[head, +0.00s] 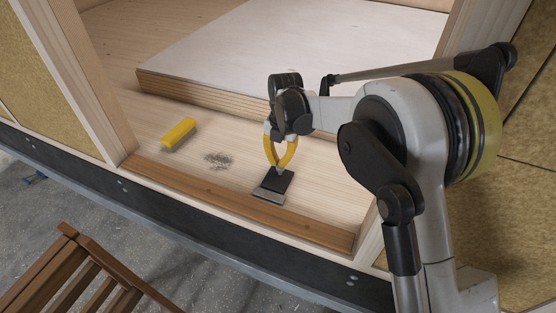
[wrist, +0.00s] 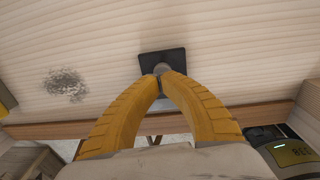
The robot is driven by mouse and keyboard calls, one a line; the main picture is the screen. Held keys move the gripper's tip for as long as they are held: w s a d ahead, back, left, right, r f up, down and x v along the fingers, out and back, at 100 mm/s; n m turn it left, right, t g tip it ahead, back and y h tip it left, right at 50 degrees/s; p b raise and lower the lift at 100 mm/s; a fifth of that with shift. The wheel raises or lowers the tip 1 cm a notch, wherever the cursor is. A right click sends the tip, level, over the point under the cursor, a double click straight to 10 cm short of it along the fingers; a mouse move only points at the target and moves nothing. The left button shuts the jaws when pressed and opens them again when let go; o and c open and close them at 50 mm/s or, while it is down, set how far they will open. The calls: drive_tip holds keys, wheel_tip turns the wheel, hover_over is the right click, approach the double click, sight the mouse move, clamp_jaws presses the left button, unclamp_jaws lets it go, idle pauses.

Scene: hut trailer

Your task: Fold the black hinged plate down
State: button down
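A small black square plate (head: 280,181) with a light grey lip (head: 268,195) along its front is on the wooden floor just behind the brown sill. The plate also shows in the wrist view (wrist: 166,62). A short grey stub (wrist: 161,68) rises from it between my fingertips. My gripper (head: 281,166) points down over the plate, and its yellow fingers come together around the stub. The fingers (wrist: 162,74) look closed on it in the wrist view. The plate looks roughly flat; I cannot make out a hinge.
A yellow brush (head: 178,134) lies to the left on the floor, with a patch of grey debris (head: 218,160) between it and the plate. A white-topped platform (head: 290,50) stands behind. The brown sill (head: 210,194) edges the front. A wooden chair (head: 85,280) stands outside.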

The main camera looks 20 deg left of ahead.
drive_tip(key=shift+w+f, duration=0.2)
drive_tip(key=shift+f, duration=0.05)
drive_tip(key=shift+w+f, duration=0.1)
idle(0.6)
